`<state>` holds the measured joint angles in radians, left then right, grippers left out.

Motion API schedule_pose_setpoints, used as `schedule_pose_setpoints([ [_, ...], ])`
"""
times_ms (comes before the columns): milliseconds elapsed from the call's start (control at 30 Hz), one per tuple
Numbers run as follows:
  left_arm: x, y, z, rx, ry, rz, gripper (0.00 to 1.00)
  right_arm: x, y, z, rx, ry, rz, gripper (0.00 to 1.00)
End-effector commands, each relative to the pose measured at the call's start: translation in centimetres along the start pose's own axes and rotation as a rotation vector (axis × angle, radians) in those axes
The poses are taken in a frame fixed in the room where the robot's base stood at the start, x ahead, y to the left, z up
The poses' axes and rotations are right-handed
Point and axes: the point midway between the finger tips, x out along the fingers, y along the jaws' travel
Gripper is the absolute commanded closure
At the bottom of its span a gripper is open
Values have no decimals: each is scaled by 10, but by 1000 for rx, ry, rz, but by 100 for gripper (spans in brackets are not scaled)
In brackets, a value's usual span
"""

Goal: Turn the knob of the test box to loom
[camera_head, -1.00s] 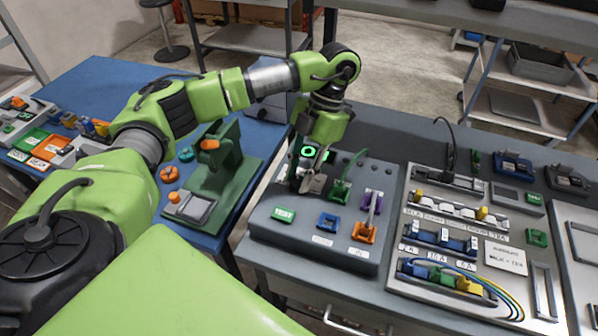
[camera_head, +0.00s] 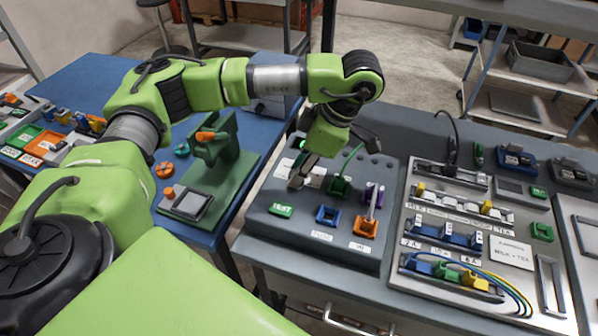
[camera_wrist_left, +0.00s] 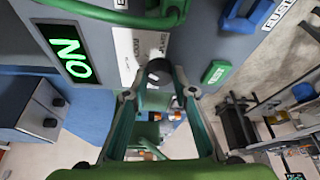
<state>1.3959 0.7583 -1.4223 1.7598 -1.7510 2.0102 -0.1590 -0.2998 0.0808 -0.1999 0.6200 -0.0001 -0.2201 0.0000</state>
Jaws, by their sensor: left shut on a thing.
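The grey test box (camera_head: 268,222) stands on the grey bench in the head view. My left gripper (camera_head: 301,178) reaches down to its top at the back left. In the left wrist view my left gripper (camera_wrist_left: 160,92) is shut on the dark round knob (camera_wrist_left: 159,72), which shows between its fingertips. A white label plate (camera_wrist_left: 128,52) lies beside the knob; I cannot read its lettering clearly. The green TEST button (camera_head: 281,210) is in front of the gripper. The gripper hides the knob in the head view. My right gripper is not in view.
A wired fuse board (camera_head: 405,272) stands to the right. A green press (camera_head: 213,190) stands on the blue table to the left.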

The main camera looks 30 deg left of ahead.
Motion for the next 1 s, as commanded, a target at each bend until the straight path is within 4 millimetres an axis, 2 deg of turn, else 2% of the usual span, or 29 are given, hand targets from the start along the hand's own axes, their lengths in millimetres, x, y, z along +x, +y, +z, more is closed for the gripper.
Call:
schedule_pose_setpoints([
  [400,1,-1,0,167,-1,69,97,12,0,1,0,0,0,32],
  [933,0,-2,0,188,-1,77,97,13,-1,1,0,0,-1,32],
  [967,0,-2,0,188,-1,77,73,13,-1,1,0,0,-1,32],
  [1000,0,-2,0,188,-1,77,62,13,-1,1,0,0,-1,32],
])
